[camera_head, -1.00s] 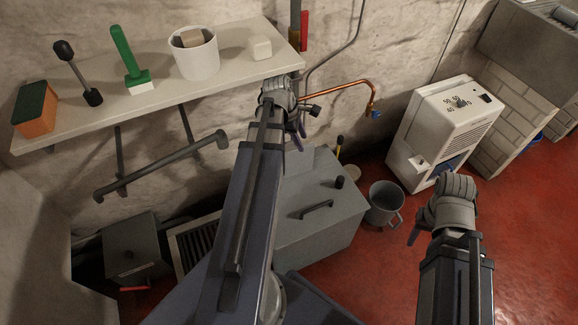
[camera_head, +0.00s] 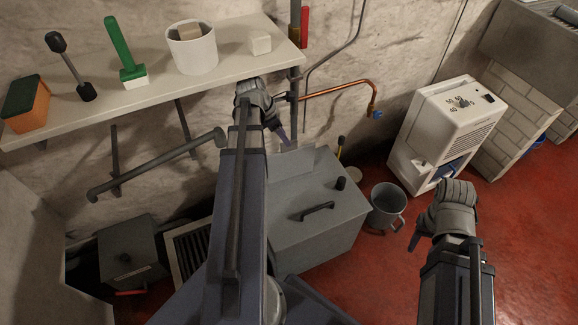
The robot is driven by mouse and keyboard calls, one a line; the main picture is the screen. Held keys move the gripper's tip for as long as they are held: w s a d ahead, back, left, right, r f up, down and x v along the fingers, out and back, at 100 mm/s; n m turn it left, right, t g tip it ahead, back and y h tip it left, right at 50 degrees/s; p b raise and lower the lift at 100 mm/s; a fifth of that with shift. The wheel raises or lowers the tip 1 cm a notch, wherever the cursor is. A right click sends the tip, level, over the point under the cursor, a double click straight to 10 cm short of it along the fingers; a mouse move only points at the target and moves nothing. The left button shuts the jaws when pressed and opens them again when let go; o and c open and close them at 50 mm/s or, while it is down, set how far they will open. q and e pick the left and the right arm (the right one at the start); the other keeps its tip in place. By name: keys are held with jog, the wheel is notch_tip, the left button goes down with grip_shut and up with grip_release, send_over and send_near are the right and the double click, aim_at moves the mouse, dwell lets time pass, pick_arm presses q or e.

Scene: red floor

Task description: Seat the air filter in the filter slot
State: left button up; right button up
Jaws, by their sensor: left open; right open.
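A white dehumidifier (camera_head: 450,130) stands on the red floor at the right, with a dark opening low on its front that shows some blue. I cannot make out which part is the filter slot. A light-framed panel with dark slats (camera_head: 190,247) lies low at the left, partly hidden by my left arm; I cannot tell whether it is the air filter. My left gripper (camera_head: 279,124) is open and appears empty, in front of the wall below the shelf's right end. My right gripper (camera_head: 422,232) is open and appears empty, over the floor beside the grey bucket (camera_head: 386,207).
A grey lidded box (camera_head: 315,215) stands below. A copper pipe (camera_head: 345,87) and rail (camera_head: 155,165) project from the wall. Red floor is clear at right.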

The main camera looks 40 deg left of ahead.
pick_arm(q)
jog(key=shift+b+x, duration=2.45)
jog(key=shift+x, duration=0.15)
jog(key=shift+r, duration=0.1)
grip_shut()
